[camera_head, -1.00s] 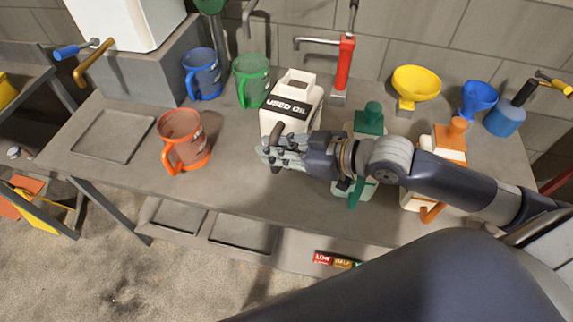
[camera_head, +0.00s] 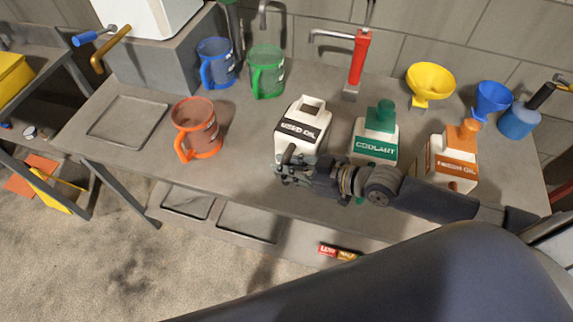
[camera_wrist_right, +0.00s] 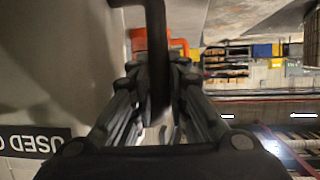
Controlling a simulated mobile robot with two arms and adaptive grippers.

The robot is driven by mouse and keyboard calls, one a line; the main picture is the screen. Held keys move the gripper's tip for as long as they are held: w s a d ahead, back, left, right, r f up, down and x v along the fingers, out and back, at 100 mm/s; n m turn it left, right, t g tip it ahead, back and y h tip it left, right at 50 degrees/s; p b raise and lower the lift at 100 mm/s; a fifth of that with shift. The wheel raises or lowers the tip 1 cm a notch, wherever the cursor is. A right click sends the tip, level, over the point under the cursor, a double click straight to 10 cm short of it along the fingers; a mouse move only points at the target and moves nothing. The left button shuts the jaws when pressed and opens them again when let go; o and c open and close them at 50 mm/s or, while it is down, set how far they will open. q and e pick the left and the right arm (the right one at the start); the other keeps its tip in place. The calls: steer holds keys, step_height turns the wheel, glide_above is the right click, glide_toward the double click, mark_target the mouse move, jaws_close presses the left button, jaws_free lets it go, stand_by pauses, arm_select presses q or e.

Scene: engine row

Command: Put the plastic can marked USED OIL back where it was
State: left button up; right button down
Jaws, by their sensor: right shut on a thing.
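The white plastic can marked USED OIL (camera_head: 303,128) stands upright at the middle of the workbench (camera_head: 245,175), left of the green COOLANT can (camera_head: 376,140). My right gripper (camera_head: 290,172) is at the can's front side, shut on its dark handle. In the right wrist view the dark handle (camera_wrist_right: 156,50) runs between the fingers, and part of the can's label (camera_wrist_right: 35,141) shows at the left. Whether the can's base touches the bench is hard to tell. My left gripper is not in view.
An orange jug (camera_head: 197,128) stands left of the can, with blue (camera_head: 215,62) and green (camera_head: 267,72) jugs behind. A FRESH OIL can (camera_head: 452,160) and yellow funnel (camera_head: 430,82) are to the right. An empty recessed tray (camera_head: 128,120) lies at the left.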

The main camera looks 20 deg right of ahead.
steer(key=shift+f, duration=0.2)
steer(key=c, duration=1.6)
jaws_free()
steer(key=shift+o, duration=0.2)
steer(key=p+v, duration=0.5)
steer(key=v, duration=0.5)
steer(key=shift+s+d+r, duration=0.15)
steer(key=shift+s+d, duration=0.1)
